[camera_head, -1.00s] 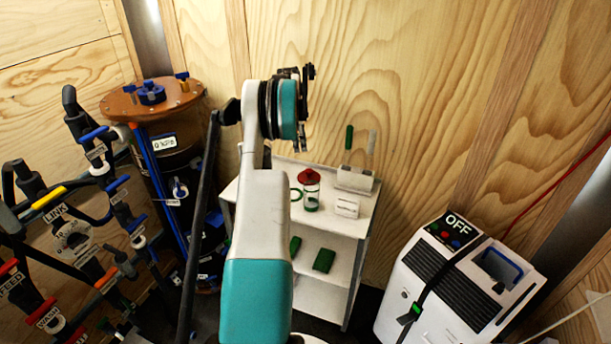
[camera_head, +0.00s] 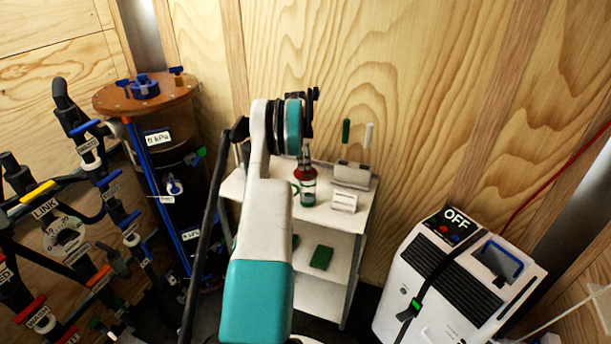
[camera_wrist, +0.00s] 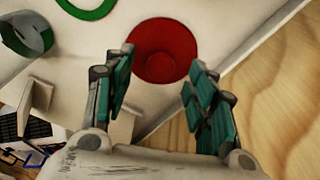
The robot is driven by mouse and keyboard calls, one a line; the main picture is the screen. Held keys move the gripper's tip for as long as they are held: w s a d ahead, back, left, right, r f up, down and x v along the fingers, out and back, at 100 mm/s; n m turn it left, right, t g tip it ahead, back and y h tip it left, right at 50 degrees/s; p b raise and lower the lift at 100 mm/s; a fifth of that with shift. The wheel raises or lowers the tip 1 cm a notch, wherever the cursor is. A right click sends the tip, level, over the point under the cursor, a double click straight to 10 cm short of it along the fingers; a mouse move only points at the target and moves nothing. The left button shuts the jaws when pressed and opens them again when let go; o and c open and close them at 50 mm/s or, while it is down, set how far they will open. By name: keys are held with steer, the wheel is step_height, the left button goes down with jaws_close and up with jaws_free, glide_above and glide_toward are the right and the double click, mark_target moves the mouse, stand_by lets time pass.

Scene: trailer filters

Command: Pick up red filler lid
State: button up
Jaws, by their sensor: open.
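The red filler lid (camera_head: 305,173) sits on top of a small clear jar (camera_head: 309,193) with green in it, on the white cart. In the wrist view the lid (camera_wrist: 162,51) is a round red disc just beyond and between my fingertips. My gripper (camera_wrist: 155,75) is open, its teal-padded fingers apart on either side of the lid's near part, with nothing held. In the head view my gripper (camera_head: 305,150) points down just above the lid and partly hides it. Whether the fingers touch the lid cannot be told.
A green ring (camera_wrist: 88,8) lies near the lid. A brown-topped tank stands left; a white machine (camera_head: 455,280) stands right.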

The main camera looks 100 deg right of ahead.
steer(key=f, duration=0.2)
steer(key=f+b, duration=0.1)
steer(key=shift+s+f, duration=0.25)
steer(key=shift+r, duration=0.1)
steer(key=c, duration=1.2)
steer(key=shift+r, duration=0.1)
